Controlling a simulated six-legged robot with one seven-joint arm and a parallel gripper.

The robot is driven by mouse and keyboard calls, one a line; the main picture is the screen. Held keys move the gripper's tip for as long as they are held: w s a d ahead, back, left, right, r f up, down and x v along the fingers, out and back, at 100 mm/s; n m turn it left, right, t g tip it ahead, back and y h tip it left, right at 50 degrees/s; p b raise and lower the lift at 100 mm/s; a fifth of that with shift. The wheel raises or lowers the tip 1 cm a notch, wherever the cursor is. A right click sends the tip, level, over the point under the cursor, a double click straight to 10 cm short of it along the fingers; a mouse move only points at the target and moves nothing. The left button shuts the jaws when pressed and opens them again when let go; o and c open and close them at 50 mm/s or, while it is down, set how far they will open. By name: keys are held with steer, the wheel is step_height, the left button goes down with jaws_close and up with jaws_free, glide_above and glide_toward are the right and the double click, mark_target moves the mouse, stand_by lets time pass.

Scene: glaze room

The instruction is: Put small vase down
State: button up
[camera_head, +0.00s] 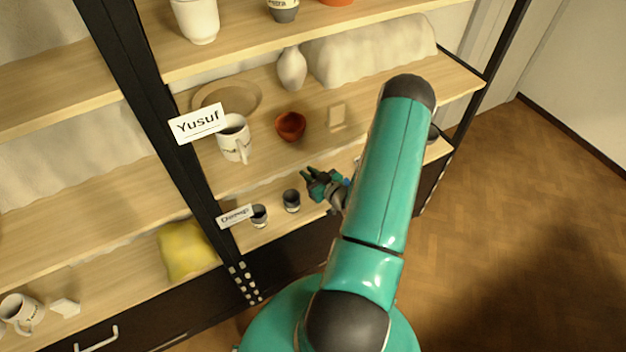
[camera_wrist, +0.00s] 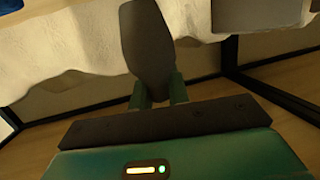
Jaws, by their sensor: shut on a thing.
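My gripper (camera_wrist: 158,92) is shut on a dark grey, rounded, elongated thing, which I take to be the small vase (camera_wrist: 148,45). In the wrist view it stands out beyond the two green fingers, which close on its near end. In the head view my gripper (camera_head: 321,185) is small, in front of the shelf bay right of the black upright, and the arm hides part of that area. I cannot make out the held vase clearly there. The lower shelf (camera_head: 275,228) and the middle shelf (camera_head: 255,170) lie near my gripper.
Two small dark cups (camera_head: 291,201) (camera_head: 259,216) stand left of my gripper. The middle shelf holds a white mug (camera_head: 233,140), a reddish bowl (camera_head: 291,126) and a plate (camera_head: 236,95). A black upright (camera_head: 165,120) divides the bays.

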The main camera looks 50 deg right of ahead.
steer(key=shift+d+f, duration=0.85)
steer(key=shift+f, duration=1.7)
steer(key=o, duration=0.9)
steer(key=v, duration=1.2)
steer(key=shift+r, duration=0.1)
steer(key=shift+a, duration=0.1)
